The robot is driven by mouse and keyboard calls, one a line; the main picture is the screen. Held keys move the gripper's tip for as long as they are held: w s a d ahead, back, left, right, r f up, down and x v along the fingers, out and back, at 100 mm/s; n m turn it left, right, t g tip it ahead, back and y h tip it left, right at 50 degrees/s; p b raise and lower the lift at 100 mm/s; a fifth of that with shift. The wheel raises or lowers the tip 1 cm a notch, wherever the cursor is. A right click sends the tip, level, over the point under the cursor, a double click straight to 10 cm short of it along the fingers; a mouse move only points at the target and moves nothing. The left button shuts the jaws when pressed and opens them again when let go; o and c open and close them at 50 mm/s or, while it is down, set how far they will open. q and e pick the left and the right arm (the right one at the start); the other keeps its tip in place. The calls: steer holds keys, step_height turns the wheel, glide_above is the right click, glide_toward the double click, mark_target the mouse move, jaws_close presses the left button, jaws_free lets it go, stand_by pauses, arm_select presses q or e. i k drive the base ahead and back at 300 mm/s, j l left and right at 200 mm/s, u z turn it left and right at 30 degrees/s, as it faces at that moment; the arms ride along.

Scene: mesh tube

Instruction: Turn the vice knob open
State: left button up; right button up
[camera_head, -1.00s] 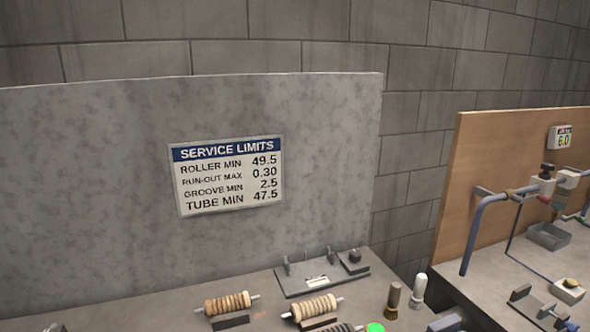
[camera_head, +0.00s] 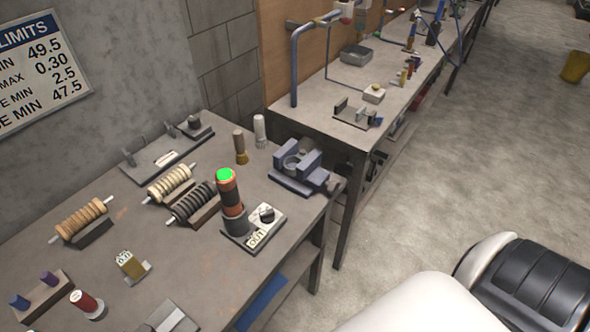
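A small blue-grey vice (camera_head: 294,181) sits at the right end of the near bench. It has two upright blue jaws with a gap between them, and a round grey shape shows between the jaws. A small knob-like part (camera_head: 331,184) sticks out at its right side, near the bench edge; it is too small to tell its turn. Neither of my grippers is in view.
A second bench (camera_head: 318,96) stands beyond. Open floor (camera_head: 430,200) lies right.

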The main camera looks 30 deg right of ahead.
mark_target(333, 186)
steer(key=l+z, duration=0.1)
steer(key=z, duration=1.25)
steer(key=u, duration=0.45)
steer(key=i+l+u, duration=0.1)
steer(key=u, duration=0.3)
steer(key=l+u, duration=0.6)
steer(key=u, duration=0.2)
steer(key=l+u, duration=0.4)
steer(key=i+j, duration=0.05)
steer(key=j, duration=0.05)
